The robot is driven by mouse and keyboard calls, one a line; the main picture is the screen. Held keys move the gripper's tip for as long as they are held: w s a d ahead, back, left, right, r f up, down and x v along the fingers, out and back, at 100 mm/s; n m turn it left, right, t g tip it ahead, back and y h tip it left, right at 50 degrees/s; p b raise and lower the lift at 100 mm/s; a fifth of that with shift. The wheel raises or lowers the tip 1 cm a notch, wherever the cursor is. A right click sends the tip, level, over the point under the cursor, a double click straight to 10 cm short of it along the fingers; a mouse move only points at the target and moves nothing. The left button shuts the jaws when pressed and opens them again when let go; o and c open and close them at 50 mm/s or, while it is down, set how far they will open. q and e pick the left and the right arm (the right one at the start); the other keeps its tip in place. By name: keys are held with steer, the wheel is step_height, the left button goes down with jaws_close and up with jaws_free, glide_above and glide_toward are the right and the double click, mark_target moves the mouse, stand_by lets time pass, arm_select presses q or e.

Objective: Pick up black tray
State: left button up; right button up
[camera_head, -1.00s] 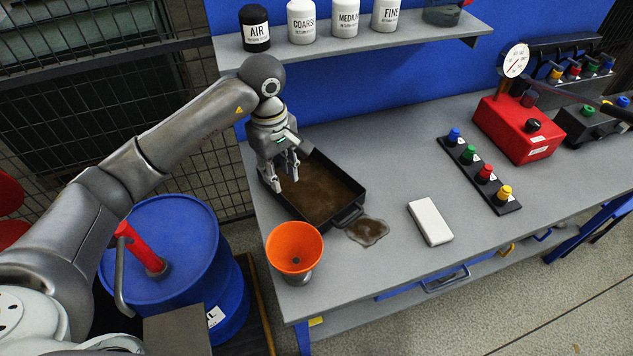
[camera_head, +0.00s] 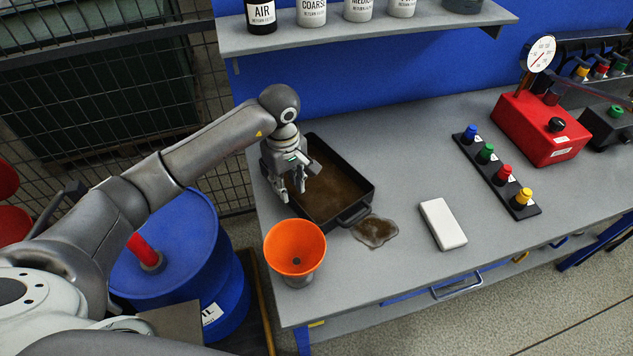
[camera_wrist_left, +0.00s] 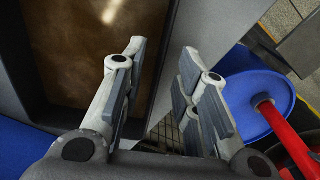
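The black tray (camera_head: 364,197) lies on the grey workbench with brown liquid in it and a handle at its front. My left gripper (camera_head: 292,192) is low at the tray's left side, fingers pointing down. In the left wrist view its two fingers (camera_wrist_left: 160,90) are spread with nothing held. One finger overlaps the tray's inside, and the other appears beyond its edge. The tray (camera_wrist_left: 22,70) fills the upper left there. Whether the fingers touch the tray wall cannot be told. My right gripper is not in view.
An orange funnel (camera_head: 295,246) stands just in front of the tray. A brown puddle (camera_head: 376,231) lies beside the handle. A white block (camera_head: 443,223) and a strip of coloured knobs (camera_head: 497,170) are to the right. A blue drum (camera_head: 170,250) stands left of the bench.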

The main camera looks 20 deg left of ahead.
mark_target(289, 203)
arm_select(q)
steer(key=f, duration=0.1)
steer(key=f+p, duration=0.2)
steer(key=f, duration=0.1)
steer(key=shift+a+f, duration=0.1)
steer(key=shift+a, duration=0.15)
steer(key=shift+f, duration=0.3)
steer(key=shift+c, duration=0.4)
steer(key=c, duration=0.5)
jaws_close()
steer(key=shift+w, duration=0.1)
